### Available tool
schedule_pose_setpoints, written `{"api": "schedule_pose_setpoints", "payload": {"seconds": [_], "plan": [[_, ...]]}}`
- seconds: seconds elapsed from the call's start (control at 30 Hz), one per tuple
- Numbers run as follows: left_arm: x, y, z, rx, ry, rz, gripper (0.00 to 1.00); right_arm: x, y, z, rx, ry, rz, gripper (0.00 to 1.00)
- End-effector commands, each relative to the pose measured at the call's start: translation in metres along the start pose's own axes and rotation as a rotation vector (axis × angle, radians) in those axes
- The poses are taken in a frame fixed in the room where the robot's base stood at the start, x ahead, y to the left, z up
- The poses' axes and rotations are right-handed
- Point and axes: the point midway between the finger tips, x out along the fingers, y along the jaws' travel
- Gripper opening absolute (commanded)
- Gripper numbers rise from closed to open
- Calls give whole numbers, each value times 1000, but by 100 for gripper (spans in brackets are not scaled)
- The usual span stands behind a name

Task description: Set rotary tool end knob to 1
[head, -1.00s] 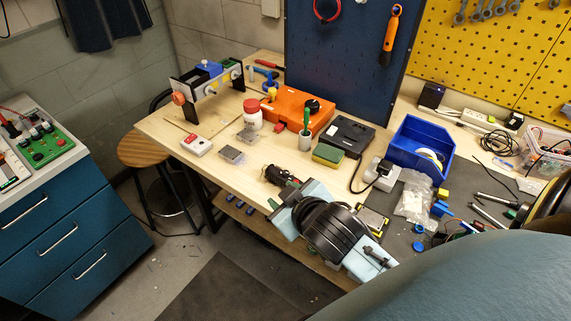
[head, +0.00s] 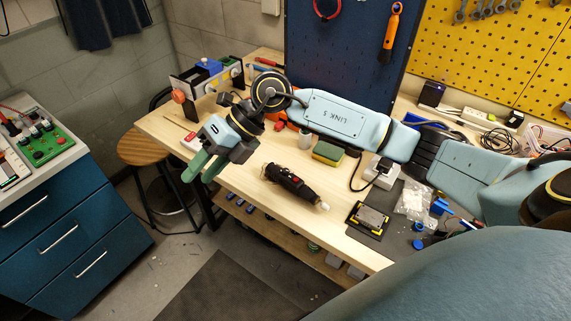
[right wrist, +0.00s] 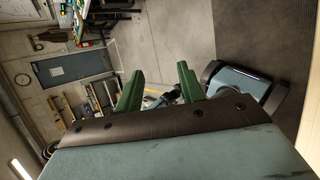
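The rotary tool (head: 290,185) lies on the wooden bench top in the head view. My left gripper is in neither view.
A black and yellow pad (head: 367,220) lies right of the tool. A green and yellow sponge (head: 328,153) and a white box with a cord (head: 382,173) stand behind it. My right arm spans the bench's back half. The wood around the tool is clear.

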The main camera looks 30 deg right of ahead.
Motion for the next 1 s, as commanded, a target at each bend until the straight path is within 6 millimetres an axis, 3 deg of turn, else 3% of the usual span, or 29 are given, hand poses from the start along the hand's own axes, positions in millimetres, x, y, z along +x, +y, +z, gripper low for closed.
{"api": "schedule_pose_setpoints", "payload": {"seconds": [0.03, 0.1, 0.2, 0.3, 0.43, 0.63, 1.0], "plan": [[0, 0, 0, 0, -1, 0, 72, -18, -27, 5, -4, 38, -148, 39], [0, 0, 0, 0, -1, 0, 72, -44, -62, 6, 12, 93, -344, 39], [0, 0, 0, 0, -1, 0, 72, -87, -99, 8, 59, 145, -576, 39], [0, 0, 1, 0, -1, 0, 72, -122, -120, 8, 110, 176, -739, 39], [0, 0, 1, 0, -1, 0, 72, -147, -133, 7, 155, 195, -846, 39], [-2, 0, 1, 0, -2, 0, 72, -141, -149, 1, 167, 204, -869, 39], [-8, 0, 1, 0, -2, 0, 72, -91, -204, -18, 165, 204, -864, 39]]}}
